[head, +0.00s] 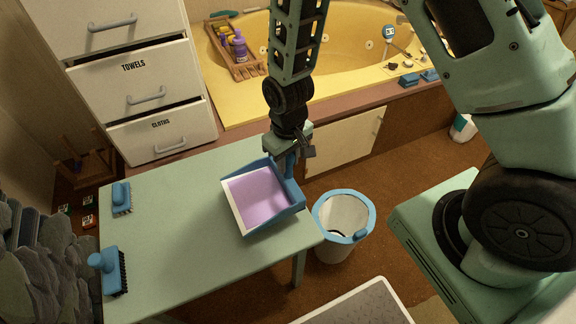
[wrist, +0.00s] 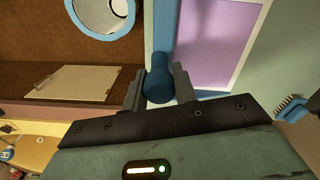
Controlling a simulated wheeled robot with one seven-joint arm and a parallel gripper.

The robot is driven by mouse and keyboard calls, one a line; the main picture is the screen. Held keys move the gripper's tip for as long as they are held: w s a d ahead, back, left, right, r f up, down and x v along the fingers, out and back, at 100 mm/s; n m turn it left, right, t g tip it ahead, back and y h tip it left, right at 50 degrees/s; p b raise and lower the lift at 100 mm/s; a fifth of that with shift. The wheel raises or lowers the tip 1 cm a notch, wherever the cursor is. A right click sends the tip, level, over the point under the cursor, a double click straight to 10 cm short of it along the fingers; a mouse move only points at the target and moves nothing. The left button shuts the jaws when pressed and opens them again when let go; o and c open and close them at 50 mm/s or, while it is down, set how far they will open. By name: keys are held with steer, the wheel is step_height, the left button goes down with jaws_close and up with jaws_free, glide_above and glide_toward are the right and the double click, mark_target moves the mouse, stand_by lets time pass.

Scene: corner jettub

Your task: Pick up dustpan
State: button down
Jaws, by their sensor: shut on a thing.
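The dustpan (head: 258,196) is blue with a pale purple inside and a white front lip. In the head view it is at the right end of the green table (head: 165,225); I cannot tell whether it touches the top. My gripper (head: 290,152) is above its back edge, at the handle. In the wrist view the blue handle (wrist: 160,82) stands between the two fingers of my gripper (wrist: 159,88), which is shut on it. The dustpan's purple inside (wrist: 212,42) shows beyond the fingers.
Two blue brushes, one nearer (head: 112,270) and one farther (head: 121,197), lie at the table's left. A white bin with blue rim (head: 345,212) stands on the floor right of the table. Drawers (head: 145,85) and a yellow tub (head: 330,50) are behind.

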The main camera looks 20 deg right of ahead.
steer(key=shift+r, duration=1.85)
steer(key=shift+a, duration=0.1)
